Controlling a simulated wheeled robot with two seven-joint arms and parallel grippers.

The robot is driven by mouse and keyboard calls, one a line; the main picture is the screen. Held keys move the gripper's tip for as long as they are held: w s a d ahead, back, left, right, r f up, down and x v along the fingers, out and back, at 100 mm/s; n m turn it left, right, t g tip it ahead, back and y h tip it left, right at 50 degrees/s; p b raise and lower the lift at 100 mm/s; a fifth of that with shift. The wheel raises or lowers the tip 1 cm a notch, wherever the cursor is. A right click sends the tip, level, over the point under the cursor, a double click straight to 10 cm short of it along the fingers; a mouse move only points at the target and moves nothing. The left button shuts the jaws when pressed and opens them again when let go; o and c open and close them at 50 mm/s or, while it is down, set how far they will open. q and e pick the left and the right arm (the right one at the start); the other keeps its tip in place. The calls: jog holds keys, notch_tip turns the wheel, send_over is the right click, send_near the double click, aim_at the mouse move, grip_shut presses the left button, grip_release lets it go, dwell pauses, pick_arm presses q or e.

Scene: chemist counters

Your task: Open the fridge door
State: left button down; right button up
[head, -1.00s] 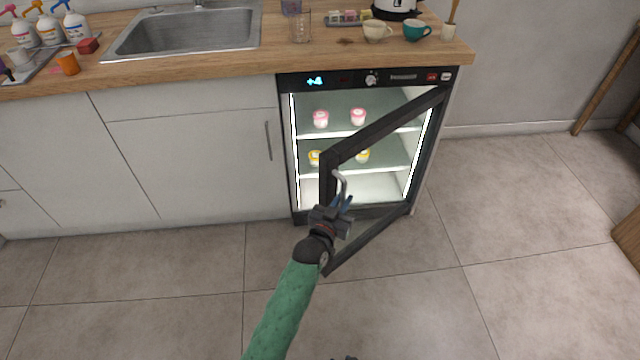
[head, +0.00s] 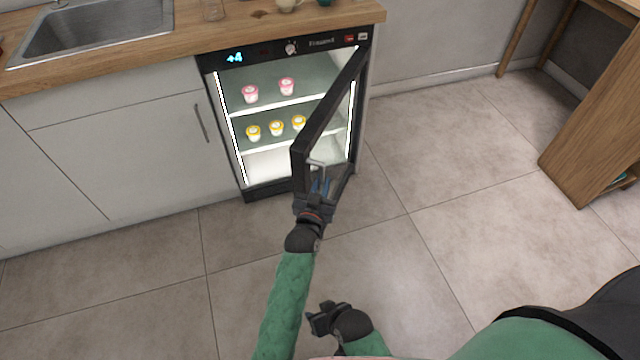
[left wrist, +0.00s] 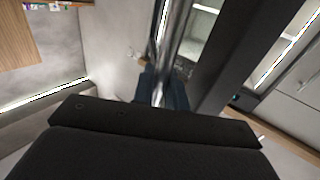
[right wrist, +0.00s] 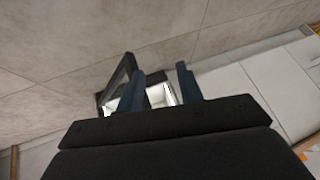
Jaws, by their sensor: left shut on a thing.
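The fridge (head: 285,50) stands under the counter, lit inside, with several pink- and yellow-lidded cups on its shelves. Its dark-framed glass door (head: 327,103) stands wide open, swung out on the right side. My left gripper (head: 320,188) is shut on the door's metal handle (head: 317,165); the handle bar (left wrist: 177,45) also shows between its fingers in the left wrist view. My right gripper (head: 318,320) is low in the head view, away from the door. In the right wrist view its two fingers (right wrist: 160,88) are apart with nothing between them.
White cabinets (head: 110,150) and a wooden counter (head: 190,40) with a sink (head: 95,25) lie left of the fridge. A wooden desk (head: 590,120) stands at the right. The tiled floor (head: 440,170) between is clear.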

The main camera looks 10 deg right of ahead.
pick_arm(q)
jog(key=c, duration=1.8)
grip_release()
